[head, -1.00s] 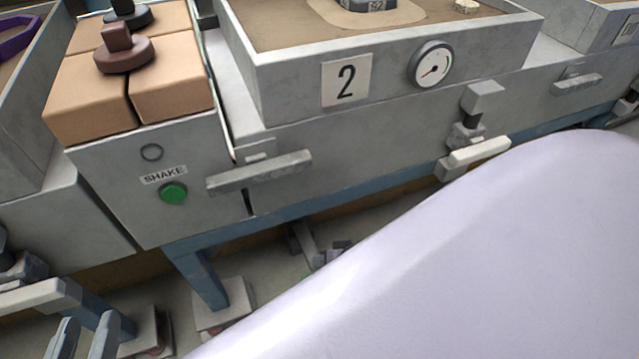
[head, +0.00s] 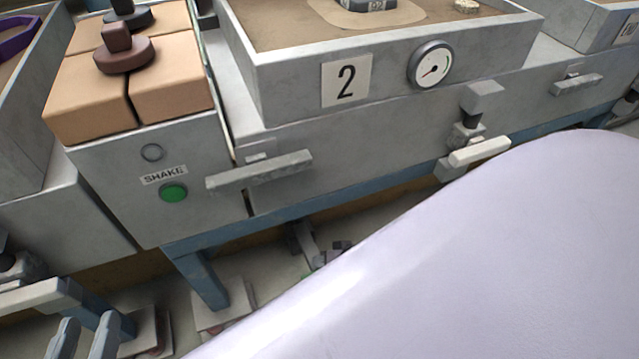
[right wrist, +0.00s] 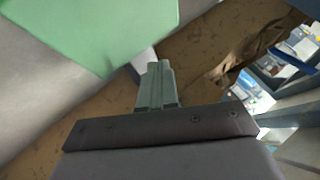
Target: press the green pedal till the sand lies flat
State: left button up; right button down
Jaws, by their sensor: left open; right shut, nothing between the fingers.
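The green pedal (right wrist: 90,30) fills the upper left of the right wrist view as a flat green surface. My right gripper (right wrist: 158,68) is shut and empty, its fingertips close beside the pedal's lower right corner; I cannot tell whether they touch. In the head view, most of the pedal and right gripper is hidden behind a large pale rounded surface. Brown sand (head: 275,22) lies in the grey box marked 2 (head: 390,75), around a paler patch with a dark labelled block (head: 362,5). My left gripper (head: 84,340) is open at the lower left.
A grey cabinet carries a SHAKE label (head: 164,174) and a green round button (head: 173,192). Tan blocks (head: 85,85) with dark knobs sit on top. A dial (head: 430,65) and grey handles project from the front. A blue leg (head: 203,280) stands below.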

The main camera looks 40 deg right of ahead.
jog(key=shift+f, duration=0.1)
jog(key=shift+f, duration=0.3)
jog(key=shift+r, duration=0.1)
jog(key=shift+r+p, duration=0.35)
dwell(0.4)
notch_tip(320, 180, up, 5)
jog(key=p, duration=0.4)
jog(key=shift+w+r+p, duration=0.1)
jog(key=shift+p, duration=0.3)
dwell(0.5)
